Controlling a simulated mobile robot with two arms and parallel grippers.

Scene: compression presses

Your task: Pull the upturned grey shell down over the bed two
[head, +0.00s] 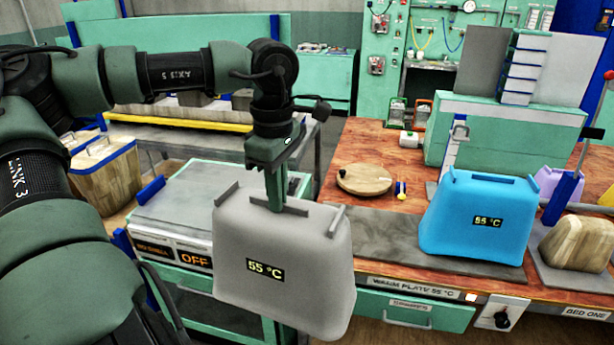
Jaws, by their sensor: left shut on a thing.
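The grey shell (310,285) hangs at the front centre, with a small display reading 55 °C on its face. My left gripper (275,203) is shut on the shell's top edge from above. The shell appears to be in the air in front of the bench, overlapping the warm plate in the picture; whether it touches anything cannot be told. Its open side is hidden. No label reading bed two shows; a label "BED ONE" (586,312) is at the lower right. My right gripper is not in view.
A blue shell (470,238), also reading 55 °C, stands on the grey warm plate (380,240). A heater box (195,205) reading OFF is left of the grey shell. A wooden form (578,243) sits at right, and a round wooden disc (364,180) lies on the bench.

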